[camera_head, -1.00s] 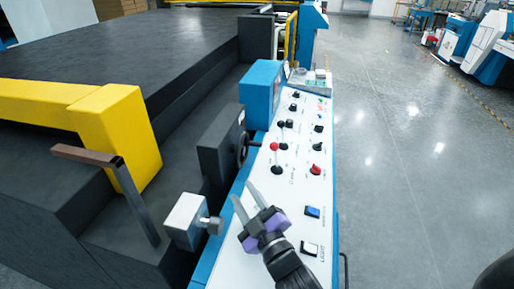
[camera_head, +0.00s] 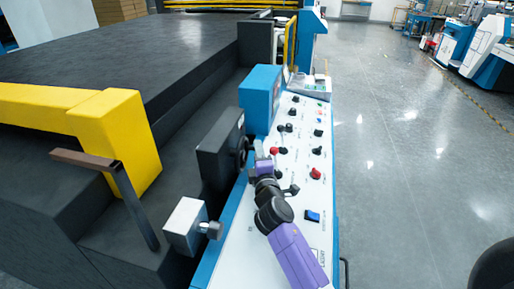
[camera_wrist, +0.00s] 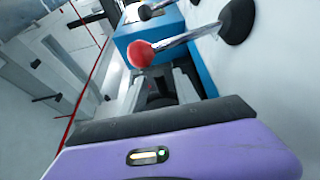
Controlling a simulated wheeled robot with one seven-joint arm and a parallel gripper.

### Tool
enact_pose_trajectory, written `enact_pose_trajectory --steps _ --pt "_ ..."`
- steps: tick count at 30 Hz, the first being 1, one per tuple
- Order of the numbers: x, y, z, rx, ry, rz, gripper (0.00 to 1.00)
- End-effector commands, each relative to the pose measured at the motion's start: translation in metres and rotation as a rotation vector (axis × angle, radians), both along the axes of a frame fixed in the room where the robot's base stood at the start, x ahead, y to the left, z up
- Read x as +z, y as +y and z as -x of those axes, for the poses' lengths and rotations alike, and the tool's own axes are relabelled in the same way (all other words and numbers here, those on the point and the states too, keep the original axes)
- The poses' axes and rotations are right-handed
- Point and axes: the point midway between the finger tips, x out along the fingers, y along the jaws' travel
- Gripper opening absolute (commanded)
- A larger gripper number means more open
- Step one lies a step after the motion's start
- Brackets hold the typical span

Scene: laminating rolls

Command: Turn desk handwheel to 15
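The desk handwheel (camera_head: 242,151) is a small dark wheel on the side of a dark box (camera_head: 217,158) beside the white control panel. My gripper (camera_head: 259,151) is over the panel, close to the wheel's right side in the head view. In the wrist view my gripper (camera_wrist: 160,88) has its two grey fingers apart, with dark shapes seen in the gap. I cannot tell whether a finger touches the wheel. The wheel is partly hidden, and no number on its scale can be read.
A red-knobbed lever (camera_wrist: 141,54) stands close to the fingers in the wrist view. The white panel (camera_head: 240,240) carries several levers and buttons. A blue box (camera_head: 261,98) stands beyond the wheel. A metal block with a knob (camera_head: 212,230) is nearer. Open floor lies at right.

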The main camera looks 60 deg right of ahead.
Motion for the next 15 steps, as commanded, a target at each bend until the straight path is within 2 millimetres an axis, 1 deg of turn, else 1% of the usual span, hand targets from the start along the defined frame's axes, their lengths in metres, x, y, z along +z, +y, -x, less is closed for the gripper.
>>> enact_pose_trajectory --steps 3,6,15 --pt "0.001 -0.010 -0.010 0.002 -0.001 0.001 0.37" --pt "0.001 -0.015 -0.014 0.001 -0.001 -0.001 0.37" --pt "0.000 -0.016 -0.015 0.002 -0.002 -0.002 0.37"
